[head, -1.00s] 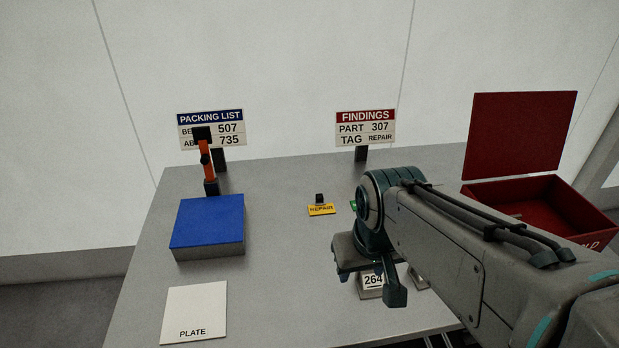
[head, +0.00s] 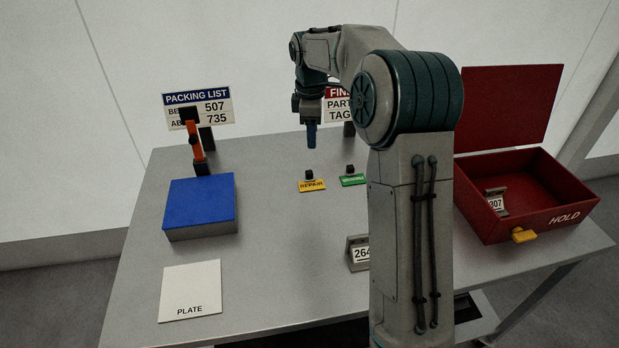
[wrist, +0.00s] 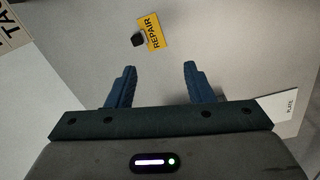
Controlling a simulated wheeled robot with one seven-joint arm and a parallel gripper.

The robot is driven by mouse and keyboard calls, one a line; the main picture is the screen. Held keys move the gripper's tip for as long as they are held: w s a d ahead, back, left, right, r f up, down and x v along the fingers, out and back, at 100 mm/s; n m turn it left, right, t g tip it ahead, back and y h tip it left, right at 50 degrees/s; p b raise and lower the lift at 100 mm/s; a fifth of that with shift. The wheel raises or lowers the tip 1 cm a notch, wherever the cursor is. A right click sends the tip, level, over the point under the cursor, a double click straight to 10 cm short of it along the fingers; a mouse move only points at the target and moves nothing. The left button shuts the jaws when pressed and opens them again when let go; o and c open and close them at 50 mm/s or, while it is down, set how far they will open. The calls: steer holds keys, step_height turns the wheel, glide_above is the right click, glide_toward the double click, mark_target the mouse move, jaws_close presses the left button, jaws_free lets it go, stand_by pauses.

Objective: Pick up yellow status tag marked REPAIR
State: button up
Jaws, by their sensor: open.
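The yellow REPAIR tag (head: 312,185) lies on the grey table, with a small black block (head: 309,174) at its back edge. In the wrist view the tag (wrist: 151,33) is ahead of the fingertips, between their lines but nearer the left one. My gripper (head: 311,136) is above the table behind the tag in the head view, pointing down. In the wrist view my gripper (wrist: 158,68) has its two blue fingers apart with nothing between them. It does not touch the tag.
A green tag (head: 353,180) lies just right of the yellow one. A red HOLD box (head: 570,200) holds a part marked 307 (head: 496,203). A part marked 264 (head: 358,252), a blue block (head: 200,203) and a white PLATE sheet (head: 190,288) are on the table. Signs stand behind.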

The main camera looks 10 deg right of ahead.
steer(key=w+f+n, duration=0.2)
steer(key=w+f, duration=0.1)
steer(key=w, duration=0.2)
steer(key=n, duration=0.1)
glide_above(309, 172)
steer(key=f, duration=0.9)
steer(key=shift+s+d+p, duration=0.25)
steer(key=shift+d+p, duration=0.1)
steer(key=shift+p, duration=0.05)
steer(key=f, duration=0.1)
steer(key=f+p, duration=0.1)
steer(key=f, duration=0.2)
steer(key=shift+w+a+f, duration=0.3)
steer(key=shift+a, duration=0.1)
steer(key=shift+f, duration=0.45)
jaws_close()
